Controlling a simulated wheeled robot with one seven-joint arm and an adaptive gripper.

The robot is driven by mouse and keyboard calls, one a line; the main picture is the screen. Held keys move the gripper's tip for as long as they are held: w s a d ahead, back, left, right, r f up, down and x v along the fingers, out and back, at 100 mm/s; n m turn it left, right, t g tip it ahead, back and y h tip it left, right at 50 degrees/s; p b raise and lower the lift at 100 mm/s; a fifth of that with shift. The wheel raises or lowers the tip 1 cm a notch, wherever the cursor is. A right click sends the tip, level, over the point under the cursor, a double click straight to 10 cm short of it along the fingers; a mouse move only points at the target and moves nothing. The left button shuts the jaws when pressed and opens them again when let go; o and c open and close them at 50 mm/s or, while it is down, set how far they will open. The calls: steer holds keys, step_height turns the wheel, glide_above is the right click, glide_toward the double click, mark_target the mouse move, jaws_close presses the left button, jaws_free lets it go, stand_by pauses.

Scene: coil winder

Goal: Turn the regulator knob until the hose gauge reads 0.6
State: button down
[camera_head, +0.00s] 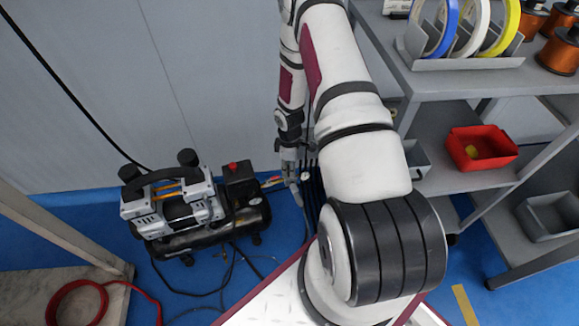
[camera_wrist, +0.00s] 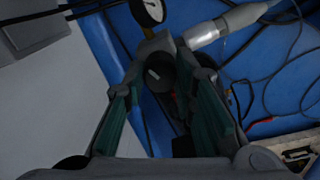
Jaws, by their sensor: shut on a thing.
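In the wrist view, the dark round regulator knob (camera_wrist: 160,76) with a pale mark on its face sits between the fingertips of my gripper (camera_wrist: 162,78). The gripper is shut on it, with a green-padded finger on each side. The hose gauge (camera_wrist: 153,8), white-faced with a dark needle, is just beyond the knob and cut off by the top edge; its numbers are too small to read. In the head view my gripper (camera_head: 289,176) points down to the right of the compressor (camera_head: 190,210); the knob and gauge cannot be made out there.
A silver cylinder (camera_wrist: 208,34) lies right of the knob, with dark hoses beyond it. The compressor stands on the blue floor by the wall. A grey shelf (camera_head: 470,82) with tape rolls and a red bin (camera_head: 481,148) stands right. A red hose coil (camera_head: 78,290) lies at lower left.

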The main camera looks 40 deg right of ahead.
steer(key=c, duration=1.3)
jaws_free()
step_height(320, 180, up, 12)
